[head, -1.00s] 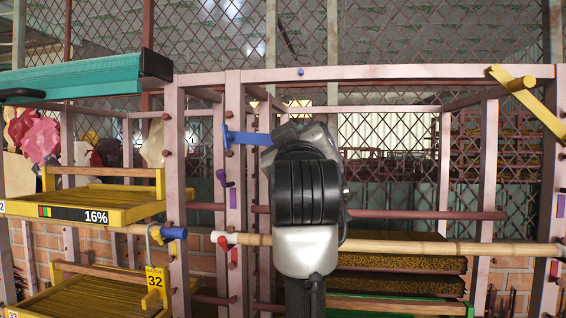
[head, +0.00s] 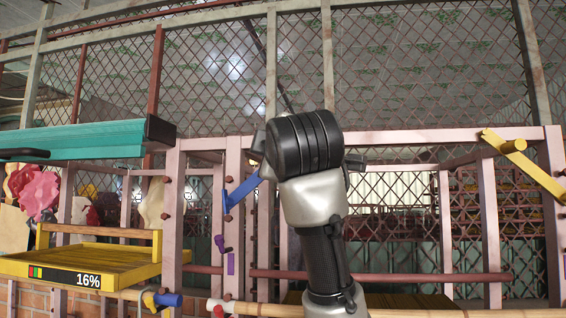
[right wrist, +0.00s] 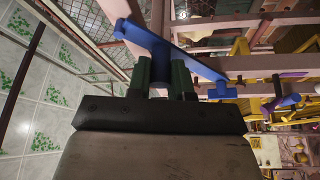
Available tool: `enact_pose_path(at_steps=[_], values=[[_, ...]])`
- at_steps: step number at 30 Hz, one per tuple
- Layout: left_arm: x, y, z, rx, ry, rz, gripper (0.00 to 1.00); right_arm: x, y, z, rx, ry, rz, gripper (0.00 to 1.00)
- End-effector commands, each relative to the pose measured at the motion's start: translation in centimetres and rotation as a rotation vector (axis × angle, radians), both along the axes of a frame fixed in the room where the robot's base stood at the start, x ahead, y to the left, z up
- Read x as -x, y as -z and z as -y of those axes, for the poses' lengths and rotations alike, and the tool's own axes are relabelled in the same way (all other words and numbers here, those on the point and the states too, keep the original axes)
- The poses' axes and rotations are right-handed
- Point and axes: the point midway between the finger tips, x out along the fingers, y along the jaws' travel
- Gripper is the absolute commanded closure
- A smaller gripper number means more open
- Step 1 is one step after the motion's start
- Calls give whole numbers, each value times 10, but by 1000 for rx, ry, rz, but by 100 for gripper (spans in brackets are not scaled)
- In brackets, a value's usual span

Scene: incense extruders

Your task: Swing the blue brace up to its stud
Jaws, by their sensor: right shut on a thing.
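The blue brace (head: 241,192) is hinged at its lower left end on a pink upright and slants up to the right in the head view. Its upper end is hidden behind my right gripper (head: 262,143). In the right wrist view the brace (right wrist: 195,67) runs from upper left to lower right. The dark green fingers of my right gripper (right wrist: 163,72) are shut on the brace near its far end. The brace's stud cannot be seen in the head view; my right arm covers the middle of the pink top beam (head: 430,136). My left gripper is not in view.
A yellow brace (head: 530,170) slants at the right of the frame. A teal box (head: 80,140) lies on top at the left, above a yellow tray (head: 90,262) marked 16%. Wire mesh (head: 420,70) stands behind. A bamboo pole (head: 420,313) crosses low in front.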

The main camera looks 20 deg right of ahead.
Motion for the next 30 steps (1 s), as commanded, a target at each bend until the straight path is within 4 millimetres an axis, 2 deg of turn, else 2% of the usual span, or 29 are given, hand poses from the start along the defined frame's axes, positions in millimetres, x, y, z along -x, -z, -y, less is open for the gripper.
enact_pose_path(at_steps=[19, 20, 24, 25, 30], values=[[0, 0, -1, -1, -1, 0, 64, -3, -5, -2, 40, 5, -31, 100], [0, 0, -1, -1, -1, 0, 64, -3, -5, -2, 40, 5, -31, 78], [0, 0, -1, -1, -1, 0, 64, -3, -5, -2, 41, 4, -30, 56], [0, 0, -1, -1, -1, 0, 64, -3, -5, -2, 41, 4, -30, 54], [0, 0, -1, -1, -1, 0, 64, -3, -5, -3, 42, 2, -30, 54]])
